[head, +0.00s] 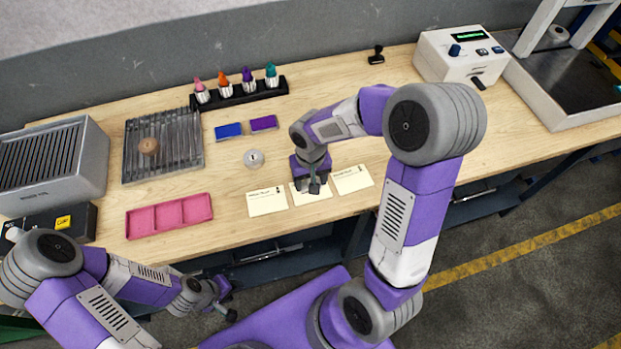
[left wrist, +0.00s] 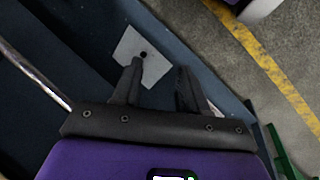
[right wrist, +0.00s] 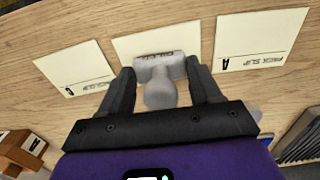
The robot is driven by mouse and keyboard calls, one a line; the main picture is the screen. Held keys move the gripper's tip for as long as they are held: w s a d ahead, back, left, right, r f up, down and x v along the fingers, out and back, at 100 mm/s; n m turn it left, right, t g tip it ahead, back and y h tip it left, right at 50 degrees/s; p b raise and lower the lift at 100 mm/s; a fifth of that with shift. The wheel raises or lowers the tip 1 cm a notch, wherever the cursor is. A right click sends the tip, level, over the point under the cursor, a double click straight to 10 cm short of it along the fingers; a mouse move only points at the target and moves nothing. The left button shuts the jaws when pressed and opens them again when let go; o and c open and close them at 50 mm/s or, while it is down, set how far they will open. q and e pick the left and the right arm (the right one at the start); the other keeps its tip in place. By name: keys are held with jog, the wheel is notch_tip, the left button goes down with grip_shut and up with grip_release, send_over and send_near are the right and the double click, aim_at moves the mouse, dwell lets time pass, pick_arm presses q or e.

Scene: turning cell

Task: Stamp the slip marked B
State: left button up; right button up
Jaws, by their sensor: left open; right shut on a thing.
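Three cream slips lie in a row near the bench's front edge: a left slip (head: 267,202), a middle slip (head: 300,198) and a right slip (head: 353,179). My right gripper (head: 312,188) is over the middle slip. In the right wrist view it is shut on a grey stamp (right wrist: 160,92) with a rounded handle. The stamp's foot covers part of the middle slip (right wrist: 130,45); whether it touches the paper I cannot tell. My left gripper (head: 226,303) is open and empty, off the bench front.
A blue pad (head: 228,130) and a purple pad (head: 263,122) lie behind the slips, near a grey round piece (head: 253,159). A pink tray (head: 168,216) is left. A marker rack (head: 240,96) and a white machine (head: 460,55) stand at the back.

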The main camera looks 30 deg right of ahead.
jog(key=shift+f+b, duration=0.6)
dwell(1.6)
jog(key=shift+r, duration=0.1)
jog(key=shift+r+p, duration=2.75)
jog(key=shift+r, duration=0.75)
jog(key=shift+f, duration=0.1)
